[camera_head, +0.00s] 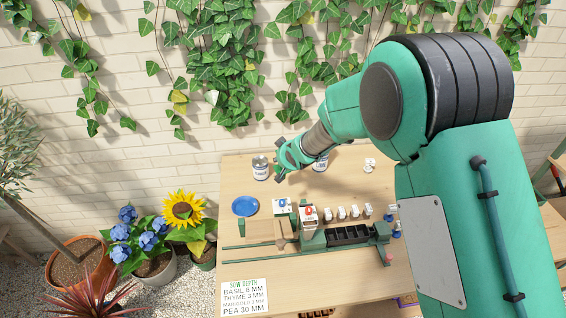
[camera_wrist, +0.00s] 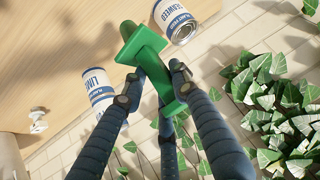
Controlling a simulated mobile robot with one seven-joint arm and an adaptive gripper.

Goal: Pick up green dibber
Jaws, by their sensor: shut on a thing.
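The green dibber (camera_wrist: 143,47) is in the wrist view, held between the dark fingers of my gripper (camera_wrist: 155,85). Its wide crosspiece and rounded end stick out past the fingertips, and its shaft runs back between the fingers. The fingers are shut on it and it is clear of the table top. In the head view my gripper (camera_head: 286,160) is over the back of the table, between two cans. The dibber cannot be made out clearly there.
The wooden table (camera_head: 240,180) bears a can (camera_head: 260,168) at the back left, another can (camera_head: 321,163) right of the gripper, a blue saucer (camera_head: 245,206), a black tray (camera_head: 349,236) and several small white packets. A brick wall with ivy (camera_head: 222,60) stands close behind.

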